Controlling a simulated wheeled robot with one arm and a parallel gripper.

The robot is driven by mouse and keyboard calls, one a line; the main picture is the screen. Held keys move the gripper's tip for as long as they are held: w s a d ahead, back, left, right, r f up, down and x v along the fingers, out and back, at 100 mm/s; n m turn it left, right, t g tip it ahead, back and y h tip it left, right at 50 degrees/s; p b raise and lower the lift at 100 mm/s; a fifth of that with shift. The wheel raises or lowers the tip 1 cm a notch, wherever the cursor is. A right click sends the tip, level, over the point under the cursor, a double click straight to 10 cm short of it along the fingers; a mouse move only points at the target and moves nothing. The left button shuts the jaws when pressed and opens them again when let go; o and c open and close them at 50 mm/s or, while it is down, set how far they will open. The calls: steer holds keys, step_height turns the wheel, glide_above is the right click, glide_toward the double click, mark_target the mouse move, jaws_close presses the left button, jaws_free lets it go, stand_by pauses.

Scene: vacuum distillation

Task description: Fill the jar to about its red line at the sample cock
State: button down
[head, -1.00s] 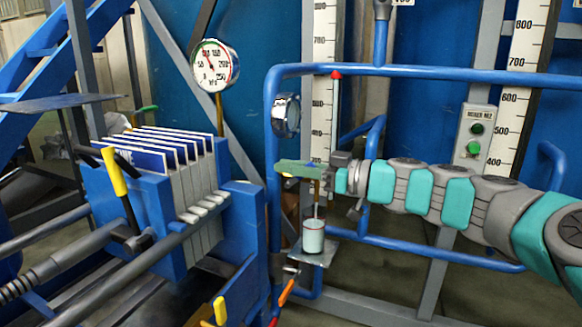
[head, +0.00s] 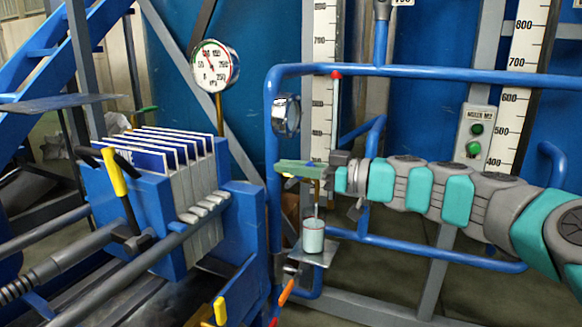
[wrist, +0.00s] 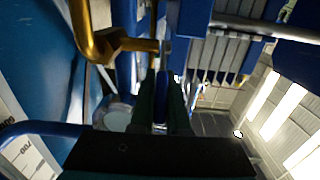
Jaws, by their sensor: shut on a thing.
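The jar (head: 313,240) stands upright on a small grey plate (head: 328,250) below the sample cock. It holds pale liquid to near its rim; I cannot make out the red line. A thin pale stream (head: 316,210) comes down into it from the brass spout (head: 317,187). My gripper (head: 298,169) is above the jar, level with the cock. In the wrist view its dark fingers (wrist: 161,105) are shut on a narrow blue piece, seemingly the cock's handle, mostly hidden between them. The brass pipe (wrist: 112,45) and the pale jar (wrist: 117,117) are left of the fingers.
Blue pipe rails (head: 430,71) frame the space around my arm. A blue filter press (head: 165,190) with white plates stands to the left. A dial gauge (head: 214,66) is above it. An orange-handled lever (head: 286,292) is just below the jar's plate.

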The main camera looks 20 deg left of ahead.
steer(key=shift+w+a+f+h+p, duration=0.1)
steer(key=shift+a+h+p, duration=0.5)
steer(key=shift+h, duration=0.85)
steer(key=shift+a+f+h+p, duration=0.1)
steer(key=shift+a+h+p, duration=0.45)
steer(key=shift+h, duration=0.85)
steer(key=shift+w+a+h+p, duration=0.1)
steer(key=shift+a+h+p, duration=0.2)
steer(key=shift+h+p, duration=0.85)
steer(key=shift+f+h+b, duration=0.1)
steer(key=shift+h+b, duration=0.2)
steer(key=shift+h, duration=0.2)
steer(key=c, duration=0.9)
jaws_free()
steer(key=shift+a, duration=0.1)
